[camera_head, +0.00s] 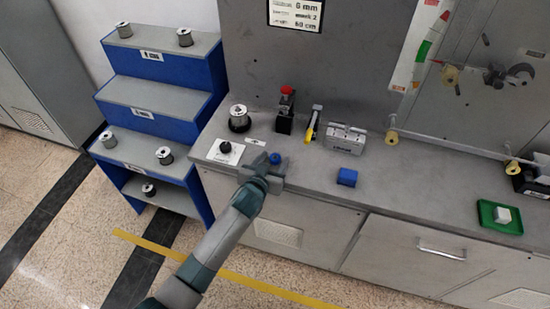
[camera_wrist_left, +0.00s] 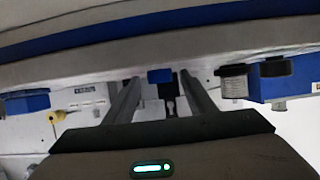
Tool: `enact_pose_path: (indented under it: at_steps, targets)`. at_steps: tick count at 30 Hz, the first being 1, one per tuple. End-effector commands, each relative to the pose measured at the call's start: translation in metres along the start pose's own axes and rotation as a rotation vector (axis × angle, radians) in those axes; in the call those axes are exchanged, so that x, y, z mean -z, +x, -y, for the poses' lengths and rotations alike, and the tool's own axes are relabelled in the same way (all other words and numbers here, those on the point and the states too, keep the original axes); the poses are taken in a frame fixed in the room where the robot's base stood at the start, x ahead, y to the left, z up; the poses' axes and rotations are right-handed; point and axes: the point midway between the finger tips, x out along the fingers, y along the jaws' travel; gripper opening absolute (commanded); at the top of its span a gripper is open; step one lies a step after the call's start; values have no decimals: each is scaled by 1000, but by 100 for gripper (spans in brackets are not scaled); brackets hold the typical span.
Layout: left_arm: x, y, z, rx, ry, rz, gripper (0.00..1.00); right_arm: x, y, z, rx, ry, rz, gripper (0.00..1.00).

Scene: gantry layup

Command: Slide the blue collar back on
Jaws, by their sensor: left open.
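The small round blue collar (camera_head: 275,158) is on the grey bench top at my left gripper (camera_head: 272,165). In the wrist view a small blue piece, which looks like the collar (camera_wrist_left: 160,76), shows between and beyond the two fingers of the left gripper (camera_wrist_left: 160,92). The fingers are apart, with gaps on both sides of it. I cannot tell whether they touch it. A spool on a spindle (camera_head: 240,118) stands at the bench's back left. A white plate with a black knob (camera_head: 225,148) is just left of the gripper. My right gripper is out of view.
A blue block (camera_head: 347,177) lies right of the gripper. A red-topped black box (camera_head: 285,110), a yellow-handled tool (camera_head: 311,125) and a metal block (camera_head: 345,138) stand behind. A green tray (camera_head: 499,217) is far right. Blue stepped shelves (camera_head: 160,105) with spools stand left.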

Motion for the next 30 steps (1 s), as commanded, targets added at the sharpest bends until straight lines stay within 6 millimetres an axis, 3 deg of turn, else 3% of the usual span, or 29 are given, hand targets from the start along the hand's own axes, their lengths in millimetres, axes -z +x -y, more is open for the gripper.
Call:
enact_pose_path:
  at_steps: [10, 16, 30]
  targets:
    - [0, 0, 0, 0, 0, 0, 50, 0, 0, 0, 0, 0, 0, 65]
    - [0, 0, 0, 1, 0, 1, 5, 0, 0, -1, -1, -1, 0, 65]
    - [5, -2, 1, 1, 0, -2, 5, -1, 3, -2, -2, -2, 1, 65]
